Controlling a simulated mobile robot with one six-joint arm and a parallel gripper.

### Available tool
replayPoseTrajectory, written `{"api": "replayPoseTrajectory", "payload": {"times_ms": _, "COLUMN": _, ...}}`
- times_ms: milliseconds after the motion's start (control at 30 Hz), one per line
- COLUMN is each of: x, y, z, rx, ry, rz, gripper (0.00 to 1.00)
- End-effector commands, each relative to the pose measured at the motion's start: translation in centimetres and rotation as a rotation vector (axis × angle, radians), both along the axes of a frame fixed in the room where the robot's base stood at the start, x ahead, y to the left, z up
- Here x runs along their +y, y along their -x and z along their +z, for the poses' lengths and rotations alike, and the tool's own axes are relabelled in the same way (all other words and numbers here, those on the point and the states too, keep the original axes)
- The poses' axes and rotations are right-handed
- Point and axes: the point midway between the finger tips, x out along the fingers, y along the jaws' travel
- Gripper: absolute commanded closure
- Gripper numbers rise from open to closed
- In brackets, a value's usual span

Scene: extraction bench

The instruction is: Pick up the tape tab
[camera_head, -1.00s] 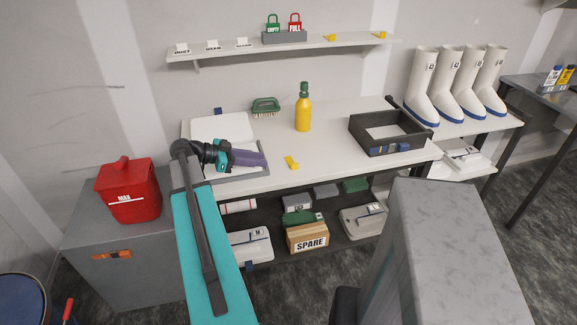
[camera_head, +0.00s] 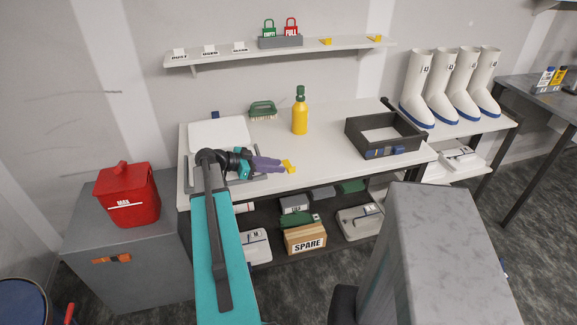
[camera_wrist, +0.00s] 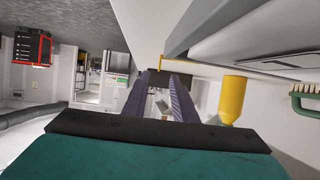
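The yellow tape tab (camera_head: 289,167) is on the white bench top near its front edge, in the head view. My gripper (camera_head: 280,166) has its purple fingers pointing right, with the tips right at the tab. In the wrist view the two fingers (camera_wrist: 161,75) stand apart, so my gripper is open. A small yellow piece (camera_wrist: 160,62) shows just beyond the fingertips there and looks like the tab. I cannot tell whether the fingers touch it.
A yellow bottle (camera_head: 300,116) and a green brush (camera_head: 263,109) stand farther back. A dark open tray (camera_head: 352,139) is to the right. A shelf (camera_head: 230,53) above carries two other yellow pieces. The bench between tab and tray is clear.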

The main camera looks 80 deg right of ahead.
Motion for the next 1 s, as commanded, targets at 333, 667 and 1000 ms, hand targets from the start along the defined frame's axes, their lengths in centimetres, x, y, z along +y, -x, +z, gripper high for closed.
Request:
{"api": "replayPoseTrajectory", "payload": {"times_ms": 333, "x": -0.1, "y": 0.1, "z": -0.1, "rx": 0.0, "ry": 0.0, "rz": 0.001, "gripper": 0.75}}
{"api": "replayPoseTrajectory", "payload": {"times_ms": 667, "x": -0.8, "y": 1.5, "z": -0.6, "rx": 0.001, "ry": -0.002, "rz": 0.001, "gripper": 0.75}}
{"api": "replayPoseTrajectory", "payload": {"times_ms": 1000, "x": -2.2, "y": 4.0, "z": -2.0, "rx": -0.001, "ry": -0.001, "rz": 0.001, "gripper": 0.75}}
